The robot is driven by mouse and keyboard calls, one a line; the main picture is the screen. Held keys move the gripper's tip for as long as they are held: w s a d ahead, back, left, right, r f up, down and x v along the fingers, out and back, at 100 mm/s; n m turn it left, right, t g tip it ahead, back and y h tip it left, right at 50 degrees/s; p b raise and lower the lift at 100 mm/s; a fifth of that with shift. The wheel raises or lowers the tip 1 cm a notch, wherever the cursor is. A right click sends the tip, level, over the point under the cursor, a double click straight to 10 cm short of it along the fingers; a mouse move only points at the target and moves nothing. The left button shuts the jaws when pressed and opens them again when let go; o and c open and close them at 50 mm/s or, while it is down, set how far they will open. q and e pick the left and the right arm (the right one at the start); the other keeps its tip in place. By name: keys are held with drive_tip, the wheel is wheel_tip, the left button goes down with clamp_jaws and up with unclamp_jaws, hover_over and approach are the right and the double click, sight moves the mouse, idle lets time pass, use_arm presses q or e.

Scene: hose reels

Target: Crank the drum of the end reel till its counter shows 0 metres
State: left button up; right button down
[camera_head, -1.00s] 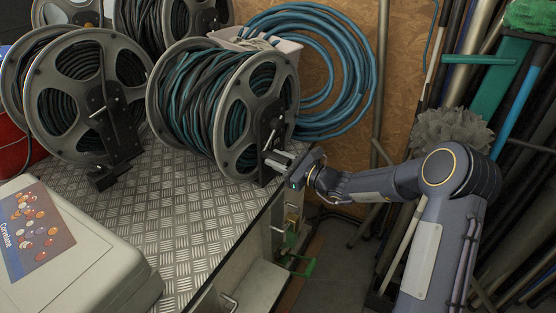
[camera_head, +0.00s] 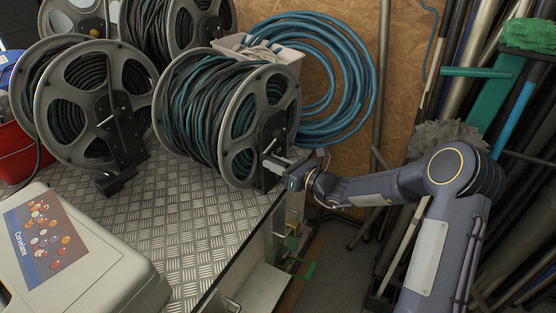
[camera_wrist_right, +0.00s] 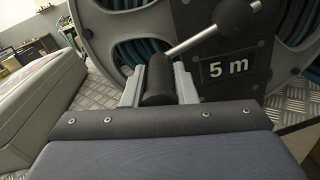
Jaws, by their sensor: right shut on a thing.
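The end reel (camera_head: 173,103), wound with dark and teal hose, stands at the right end of the metal-plate bench. In the right wrist view its counter (camera_wrist_right: 228,68) reads 5 m. A metal crank arm (camera_wrist_right: 211,27) runs from upper right down to a black handle grip (camera_wrist_right: 158,82). My right gripper (camera_wrist_right: 158,90) is shut on this grip, with one finger on each side. In the head view my right gripper (camera_head: 284,172) is at the reel's right side, low on its black side plate. My left gripper is not in view.
Other hose reels (camera_head: 92,100) stand at the left and back of the bench (camera_head: 190,205). A grey case (camera_head: 75,255) with a picture label lies at the front left. Blue hose coils (camera_head: 345,80) hang behind the end reel. Poles and brooms lean at the right.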

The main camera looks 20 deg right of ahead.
wheel_tip(320, 180, up, 6)
drive_tip(key=m+p, duration=0.1)
drive_tip(key=p, duration=0.1)
drive_tip(key=m+p, duration=0.4)
drive_tip(key=p, duration=0.1)
drive_tip(key=shift+f, duration=0.25)
drive_tip(key=shift+w+d+r+m+p, duration=0.15)
drive_tip(key=shift+r+m+p, duration=0.45)
drive_tip(key=shift+m+p, duration=0.45)
drive_tip(key=shift+w+d+r+p, duration=0.1)
drive_tip(key=shift+d+r+p, duration=0.05)
drive_tip(key=shift+r+p, duration=0.2)
drive_tip(key=c, duration=1.2)
unclamp_jaws()
drive_tip(key=shift+o, duration=0.2)
